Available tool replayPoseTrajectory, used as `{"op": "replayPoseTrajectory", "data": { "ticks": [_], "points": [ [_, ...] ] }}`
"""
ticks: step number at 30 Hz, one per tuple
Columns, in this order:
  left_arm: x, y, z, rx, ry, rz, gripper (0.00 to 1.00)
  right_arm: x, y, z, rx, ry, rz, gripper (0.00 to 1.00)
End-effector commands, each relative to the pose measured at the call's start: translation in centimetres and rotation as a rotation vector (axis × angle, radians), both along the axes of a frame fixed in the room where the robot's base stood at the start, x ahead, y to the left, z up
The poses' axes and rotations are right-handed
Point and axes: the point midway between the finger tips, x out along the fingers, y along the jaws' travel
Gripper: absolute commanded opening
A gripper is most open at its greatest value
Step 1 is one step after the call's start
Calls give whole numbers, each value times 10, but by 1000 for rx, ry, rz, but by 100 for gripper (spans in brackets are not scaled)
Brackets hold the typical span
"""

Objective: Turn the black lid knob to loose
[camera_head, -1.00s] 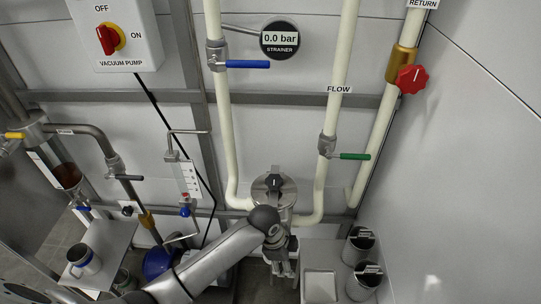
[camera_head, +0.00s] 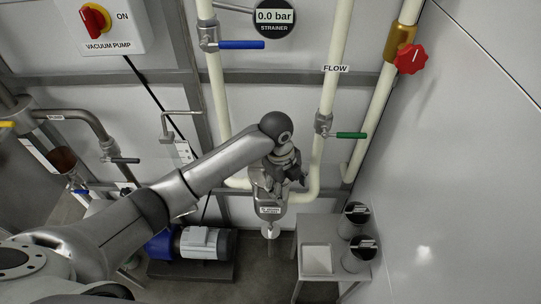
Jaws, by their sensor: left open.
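My left gripper (camera_head: 267,184) is over the top of the strainer, pointing down, with its fingers spread open. The strainer's metal body (camera_head: 271,207) shows below it, with a small white label and a narrow outlet at the bottom. The strainer lid and its black knob are hidden behind my gripper and wrist. I cannot tell whether the fingers are around the knob or touching it. My right gripper is not in view.
Cream pipes rise on both sides of the strainer, with a blue-handled valve (camera_head: 240,45) and a green-handled valve (camera_head: 350,135). A small table (camera_head: 316,259) with two black-topped canisters stands at the lower right. A pump (camera_head: 205,242) sits on the floor at left.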

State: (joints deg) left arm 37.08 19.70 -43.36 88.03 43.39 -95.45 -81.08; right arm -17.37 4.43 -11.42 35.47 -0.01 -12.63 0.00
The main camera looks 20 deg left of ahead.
Motion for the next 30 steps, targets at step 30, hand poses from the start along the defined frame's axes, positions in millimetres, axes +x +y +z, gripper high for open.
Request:
{"op": "replayPoseTrajectory", "data": {
  "ticks": [30],
  "points": [
    [73, 68, 36, 157, 19, -462, 66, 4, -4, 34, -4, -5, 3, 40]
  ]
}}
